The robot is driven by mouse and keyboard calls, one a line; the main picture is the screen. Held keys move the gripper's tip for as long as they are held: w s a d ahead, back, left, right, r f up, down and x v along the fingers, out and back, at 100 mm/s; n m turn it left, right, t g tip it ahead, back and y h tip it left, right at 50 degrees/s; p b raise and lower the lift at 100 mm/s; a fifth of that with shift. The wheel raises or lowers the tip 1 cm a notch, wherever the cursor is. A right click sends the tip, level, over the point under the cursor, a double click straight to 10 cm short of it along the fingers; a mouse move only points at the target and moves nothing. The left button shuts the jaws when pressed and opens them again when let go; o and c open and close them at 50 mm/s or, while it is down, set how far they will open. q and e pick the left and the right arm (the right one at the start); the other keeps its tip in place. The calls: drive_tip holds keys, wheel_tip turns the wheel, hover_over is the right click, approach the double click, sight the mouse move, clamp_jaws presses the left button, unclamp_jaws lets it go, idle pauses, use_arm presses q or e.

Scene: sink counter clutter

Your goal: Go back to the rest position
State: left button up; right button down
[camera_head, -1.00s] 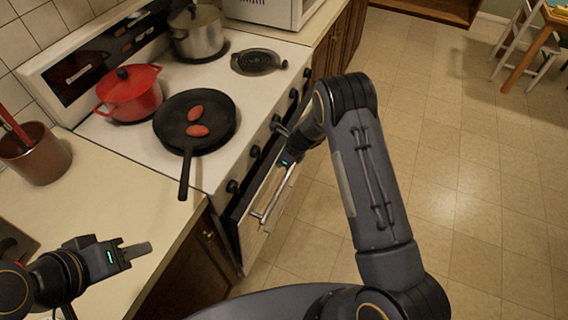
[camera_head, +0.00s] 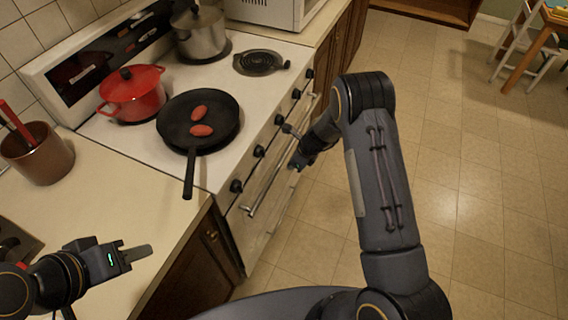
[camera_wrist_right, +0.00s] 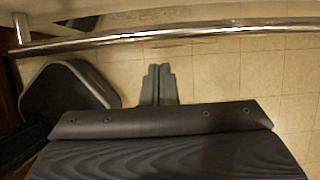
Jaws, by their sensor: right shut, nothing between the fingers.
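My left gripper (camera_head: 136,254) is at the lower left, above the counter. It is seen edge-on, so I cannot tell whether its fingers are apart. My right gripper (camera_head: 297,162) is in front of the oven door, partly hidden by its own arm. In the right wrist view its two fingers (camera_wrist_right: 158,85) are together with nothing between them. The oven door (camera_head: 262,215) looks closed. Its metal handle (camera_head: 268,186) is close to the right gripper, and the handle bar (camera_wrist_right: 200,33) crosses the top of the right wrist view, beyond the fingertips.
The white stove (camera_head: 130,142) bears a black pan (camera_head: 175,125) with two red oval items, a red pot (camera_head: 132,95) and a steel pot (camera_head: 201,38). A brown utensil container (camera_head: 40,155) stands on the left counter (camera_head: 85,210).

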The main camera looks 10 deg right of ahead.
wheel_tip(320, 180, up, 10)
drive_tip(key=w+a, duration=0.2)
drive_tip(key=a, duration=0.1)
drive_tip(key=shift+f+b, duration=0.2)
drive_tip(key=shift+b, duration=0.15)
drive_tip(key=s+d+r+n+t+y, duration=0.1)
drive_tip(key=s+d+r+n, duration=0.3)
drive_tip(key=s+r, duration=0.45)
drive_tip(key=s+d+r+n+y, duration=0.1)
drive_tip(key=s+d+r+n, duration=0.1)
drive_tip(key=s+r+n, duration=0.65)
drive_tip(key=s+r+n+t+h, duration=0.2)
drive_tip(key=s+n, duration=0.9)
drive_tip(key=s, duration=0.9)
drive_tip(key=shift+d+r, duration=0.4)
drive_tip(key=shift+r, duration=0.15)
drive_tip(key=c, duration=2.1)
unclamp_jaws()
drive_tip(key=shift+c, duration=0.2)
